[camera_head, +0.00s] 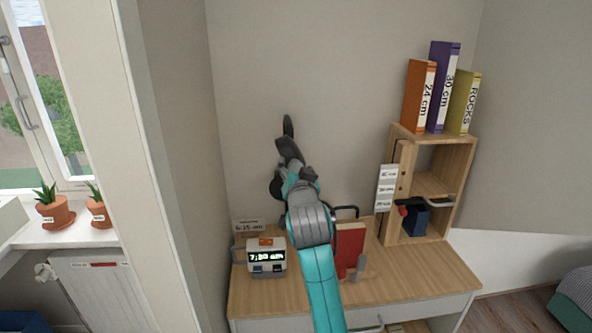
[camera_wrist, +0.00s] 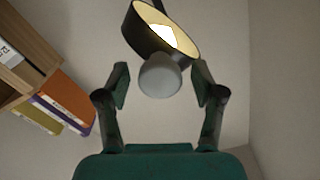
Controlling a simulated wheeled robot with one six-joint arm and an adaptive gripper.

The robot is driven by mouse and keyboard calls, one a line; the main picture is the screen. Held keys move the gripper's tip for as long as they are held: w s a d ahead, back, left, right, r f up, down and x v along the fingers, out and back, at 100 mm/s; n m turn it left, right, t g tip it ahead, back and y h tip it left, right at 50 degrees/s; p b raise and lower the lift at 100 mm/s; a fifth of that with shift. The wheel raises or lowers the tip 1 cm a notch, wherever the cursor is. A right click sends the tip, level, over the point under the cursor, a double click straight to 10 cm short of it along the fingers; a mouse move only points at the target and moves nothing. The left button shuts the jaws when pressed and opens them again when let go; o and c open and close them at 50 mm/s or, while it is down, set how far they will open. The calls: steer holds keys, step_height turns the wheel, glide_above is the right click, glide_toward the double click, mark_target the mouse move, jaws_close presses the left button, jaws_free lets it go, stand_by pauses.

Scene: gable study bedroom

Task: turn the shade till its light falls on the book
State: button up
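The lamp shade (camera_wrist: 150,28) is black outside and cream inside. In the wrist view its open side faces my camera, with a bright bulb (camera_wrist: 162,36) within. A round grey knob (camera_wrist: 160,76) sits at its near rim. My gripper (camera_wrist: 161,70) is open, with one finger on each side of the knob and a small gap at both sides. In the head view my arm hides most of the lamp, and shade and gripper are hard to tell apart. A red book (camera_head: 348,246) stands on the desk (camera_head: 420,275) to the right of my arm. No light patch shows clearly on it.
A digital clock (camera_head: 266,256) stands on the desk left of my arm. A wooden shelf (camera_head: 446,160) on the right carries several upright binders (camera_head: 437,95). A black-handled item (camera_head: 425,203) juts out of it. Potted plants (camera_head: 54,212) stand on the windowsill.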

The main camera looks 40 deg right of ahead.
steer(key=c, duration=1.1)
steer(key=shift+n, duration=2.6)
steer(key=o, duration=1.2)
steer(key=shift+c, duration=0.2)
steer(key=shift+s+a, duration=0.1)
steer(key=v, duration=1.1)
steer(key=shift+s+a, duration=0.25)
